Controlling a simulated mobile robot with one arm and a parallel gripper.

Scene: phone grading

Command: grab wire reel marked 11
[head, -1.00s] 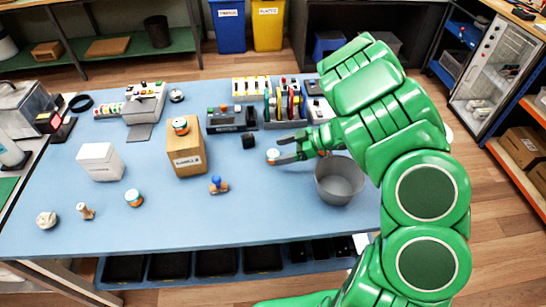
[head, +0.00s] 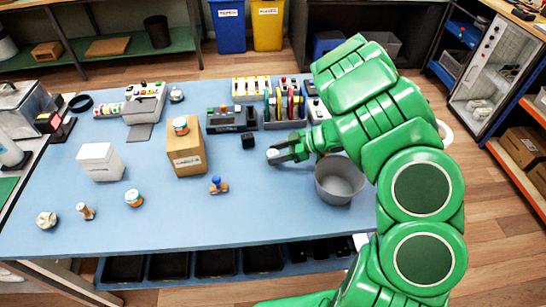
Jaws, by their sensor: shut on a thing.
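My gripper (head: 277,153) is low over the blue table (head: 240,215), left of the grey bucket. Its fingers are closed on a small whitish reel (head: 271,154), which is mostly hidden between the fingertips. I cannot read any number on it. Another reel with orange and teal bands (head: 134,198) stands on the table at the left. A similar reel (head: 181,125) stands on top of the cardboard box (head: 187,160). No marking on these reels is legible at this size.
The grey bucket (head: 339,182) stands right beside my gripper. A small black block (head: 248,141) and a tool rack (head: 285,119) are behind it. A blue-topped stamp (head: 217,184) and a white box (head: 100,162) are to the left. The front middle of the table is clear.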

